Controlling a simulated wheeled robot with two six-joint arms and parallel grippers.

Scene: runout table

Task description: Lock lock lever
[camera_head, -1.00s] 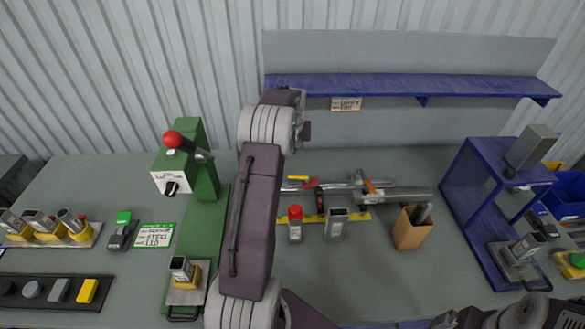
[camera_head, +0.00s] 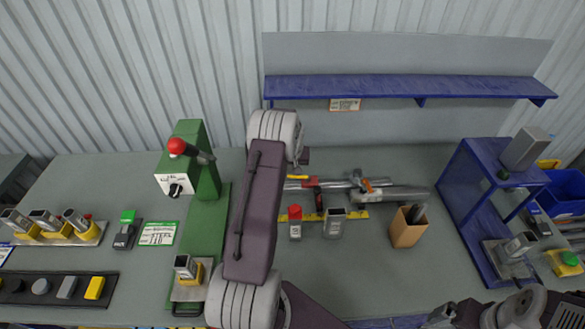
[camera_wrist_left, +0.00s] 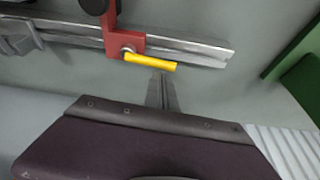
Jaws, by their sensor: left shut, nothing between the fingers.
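A small yellow lever (camera_wrist_left: 150,62) sticks out sideways from a red stop block (camera_wrist_left: 122,40) on a grey metal rail (camera_wrist_left: 200,52) in the left wrist view. In the head view the yellow lever (camera_head: 298,177) and the red block (camera_head: 313,185) show just right of my left arm. My left gripper (camera_wrist_left: 162,78) is shut and empty, its tips close to the lever's free end; whether they touch it I cannot tell. In the head view my own arm hides the left gripper. My right gripper (camera_head: 440,314) is at the bottom edge, its fingers unclear.
A green press (camera_head: 203,165) with a red-knobbed lever stands left of my left arm. A red-capped bottle (camera_head: 295,222), a grey cup (camera_head: 334,224) and a brown holder (camera_head: 408,228) stand in front of the rail. A blue stand (camera_head: 468,205) is at right. A blue shelf (camera_head: 400,87) hangs behind.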

